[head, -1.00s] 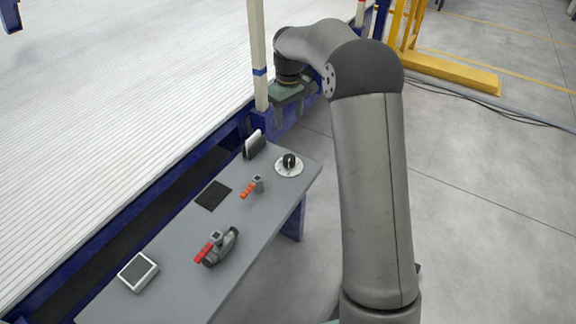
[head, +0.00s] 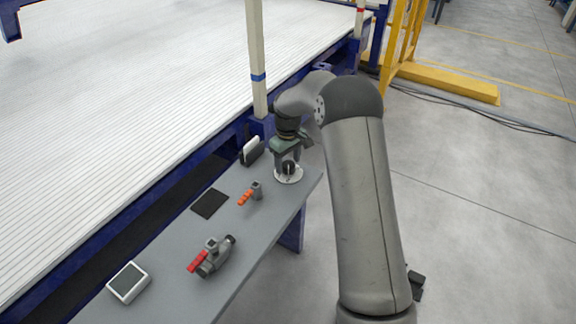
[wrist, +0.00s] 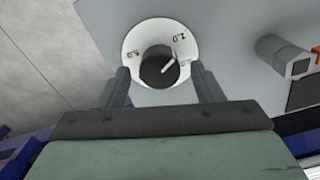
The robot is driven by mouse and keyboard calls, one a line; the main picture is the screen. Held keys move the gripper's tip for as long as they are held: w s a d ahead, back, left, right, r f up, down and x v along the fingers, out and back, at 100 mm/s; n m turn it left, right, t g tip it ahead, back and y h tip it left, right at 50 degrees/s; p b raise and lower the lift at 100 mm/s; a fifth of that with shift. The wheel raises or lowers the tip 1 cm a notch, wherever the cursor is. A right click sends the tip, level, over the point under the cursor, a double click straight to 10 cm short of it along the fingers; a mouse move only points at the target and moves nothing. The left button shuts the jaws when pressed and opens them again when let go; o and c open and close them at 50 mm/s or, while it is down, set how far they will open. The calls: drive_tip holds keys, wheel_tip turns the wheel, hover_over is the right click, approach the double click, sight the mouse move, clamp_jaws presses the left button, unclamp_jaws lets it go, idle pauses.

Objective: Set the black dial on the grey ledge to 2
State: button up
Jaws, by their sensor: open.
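The black dial (head: 289,169) sits on a round white plate (head: 287,180) near the far right end of the grey ledge (head: 250,236). In the wrist view the dial (wrist: 157,71) carries a white pointer line slanting to the upper right. My gripper (head: 288,161) is directly above the dial, pointing down. In the wrist view the open fingers of my gripper (wrist: 161,80) stand either side of the dial's lower part, with gaps visible; contact cannot be seen.
A small grey valve with an orange handle (head: 249,195), a black pad (head: 209,204), a larger valve with a red handle (head: 215,256) and a white-framed device (head: 128,282) lie along the ledge. A dark holder (head: 254,153) and pale post (head: 257,60) stand close behind the dial.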

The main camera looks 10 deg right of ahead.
drive_tip(key=shift+f, duration=0.5)
drive_tip(key=c, duration=1)
drive_tip(key=shift+o, duration=0.2)
drive_tip(key=shift+r+m, duration=0.1)
drive_tip(key=shift+m, duration=0.3)
drive_tip(key=shift+m+p, duration=0.5)
drive_tip(key=shift+p, duration=0.1)
drive_tip(key=m+p, duration=0.2)
drive_tip(key=m, duration=0.2)
drive_tip(key=m+p, duration=0.1)
drive_tip(key=m, duration=0.4)
drive_tip(key=shift+d+m+p, duration=0.1)
drive_tip(key=shift+m+p, duration=0.3)
